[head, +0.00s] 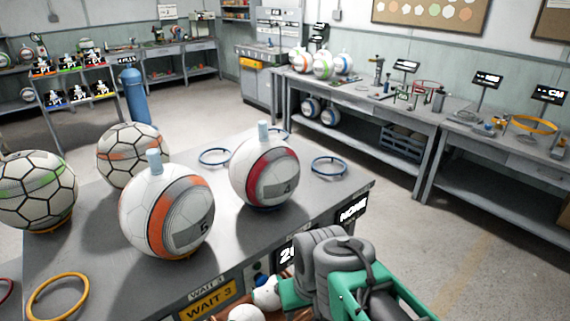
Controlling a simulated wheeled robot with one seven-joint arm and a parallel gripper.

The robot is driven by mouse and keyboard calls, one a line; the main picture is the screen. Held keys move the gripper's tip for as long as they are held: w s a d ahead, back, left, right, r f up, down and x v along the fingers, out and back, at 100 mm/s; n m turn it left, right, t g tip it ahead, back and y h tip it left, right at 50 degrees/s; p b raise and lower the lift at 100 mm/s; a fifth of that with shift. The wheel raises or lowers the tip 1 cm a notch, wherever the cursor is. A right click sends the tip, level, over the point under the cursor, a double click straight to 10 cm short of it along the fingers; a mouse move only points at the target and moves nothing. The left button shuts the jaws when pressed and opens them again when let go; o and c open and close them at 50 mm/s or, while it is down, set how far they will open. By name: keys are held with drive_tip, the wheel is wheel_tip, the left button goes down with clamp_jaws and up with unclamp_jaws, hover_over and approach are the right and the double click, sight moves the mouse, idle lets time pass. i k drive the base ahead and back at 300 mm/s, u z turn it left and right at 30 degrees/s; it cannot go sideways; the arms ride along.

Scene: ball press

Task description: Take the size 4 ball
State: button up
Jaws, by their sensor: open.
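The size 4 ball (264,172) is white with a dark red band and a grey panel marked 4. It sits on the grey table (305,190), near its right side, with a pale blue cylinder on its top. A white and orange ball marked 5 (167,210) stands to its left and nearer, also with a pale cylinder on top. My green and grey arm shows at the lower right, in front of the table. The fingers of my gripper do not show.
Two black-lined balls, one orange-banded (133,155) and one green-banded (36,190), stand at the left. Blue rings (329,166) and a yellow ring (57,298) lie on the table. White balls (266,293) sit below its front edge. Floor is clear toward the right-hand workbench (400,125).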

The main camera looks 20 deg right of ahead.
sight(265, 170)
drive_tip(key=u, duration=3.4)
drive_tip(key=k, duration=0.7)
drive_tip(key=z, duration=0.6)
